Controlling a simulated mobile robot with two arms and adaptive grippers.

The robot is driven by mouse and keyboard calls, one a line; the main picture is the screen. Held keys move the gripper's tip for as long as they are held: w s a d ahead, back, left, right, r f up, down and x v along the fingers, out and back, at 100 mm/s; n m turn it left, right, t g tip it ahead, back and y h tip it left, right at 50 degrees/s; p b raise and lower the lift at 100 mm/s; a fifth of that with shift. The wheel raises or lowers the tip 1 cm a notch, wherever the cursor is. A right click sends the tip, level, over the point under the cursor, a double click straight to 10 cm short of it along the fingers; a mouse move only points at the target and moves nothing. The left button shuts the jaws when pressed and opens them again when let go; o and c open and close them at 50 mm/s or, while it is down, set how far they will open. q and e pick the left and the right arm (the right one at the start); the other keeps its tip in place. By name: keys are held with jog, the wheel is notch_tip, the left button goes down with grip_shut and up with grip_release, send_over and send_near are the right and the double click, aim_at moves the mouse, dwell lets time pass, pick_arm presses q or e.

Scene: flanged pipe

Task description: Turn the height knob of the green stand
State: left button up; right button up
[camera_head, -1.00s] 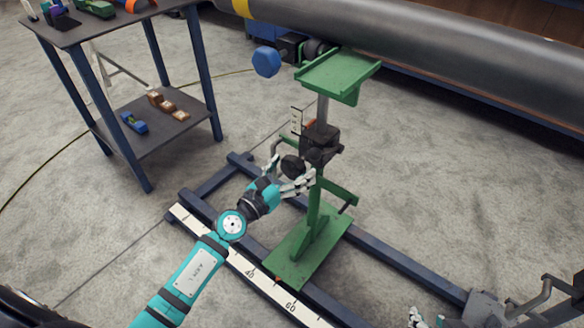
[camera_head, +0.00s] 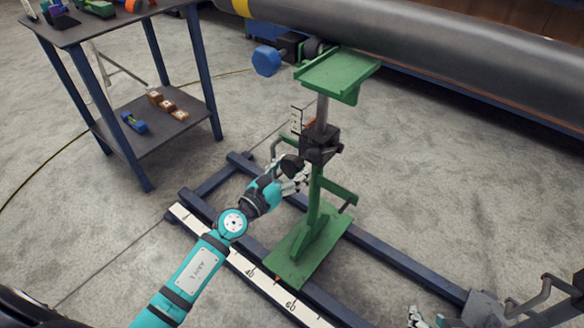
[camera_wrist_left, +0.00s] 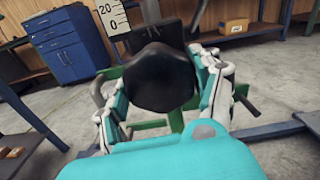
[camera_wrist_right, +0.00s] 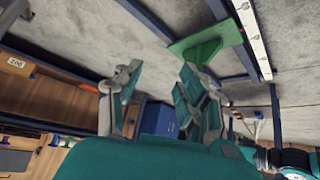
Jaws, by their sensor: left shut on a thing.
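The green stand (camera_head: 314,215) stands upright on the dark floor rails, its flat green top plate (camera_head: 338,72) near the grey pipe. A black clamp block (camera_head: 320,146) sits on its post below a small scale plate (camera_head: 297,120). The black height knob (camera_head: 291,164) sticks out from the stand toward the left. My left gripper (camera_head: 291,182) is at the knob. In the left wrist view the dark knob (camera_wrist_left: 160,78) lies between its two fingers, which are shut on it. My right gripper (camera_wrist_right: 155,95) is open and empty; in the head view only its fingertips show at the bottom right.
A dark table (camera_head: 75,38) with tools and a lower shelf stands at the left. A long grey pipe (camera_head: 430,45) crosses the back. A ruler strip (camera_head: 245,265) runs along the front rail. Another part with a handle (camera_head: 535,300) is at the bottom right.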

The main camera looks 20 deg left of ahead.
jog(key=shift+s, duration=0.1)
pick_arm(q)
jog(key=n+p, duration=0.1)
jog(key=n, duration=0.3)
jog(key=shift+r+p, duration=0.1)
jog(key=shift+p, duration=0.3)
jog(key=n+p, duration=0.2)
jog(key=n, duration=0.3)
jog(key=shift+n, duration=0.4)
pick_arm(e)
jog(key=s+d+g+h, duration=0.1)
jog(key=s+d+g, duration=0.1)
jog(key=s+g, duration=0.35)
pick_arm(q)
jog(key=shift+n, duration=0.4)
jog(key=n+p, duration=0.3)
jog(key=n, duration=0.4)
jog(key=shift+n, duration=0.3)
jog(key=shift+n+p, duration=0.35)
jog(key=shift+n, duration=0.05)
pick_arm(e)
jog(key=s+x, duration=0.2)
jog(key=x, duration=1.2)
jog(key=shift+s+f, duration=0.35)
jog(key=shift+s, duration=0.35)
jog(key=shift+t, duration=0.25)
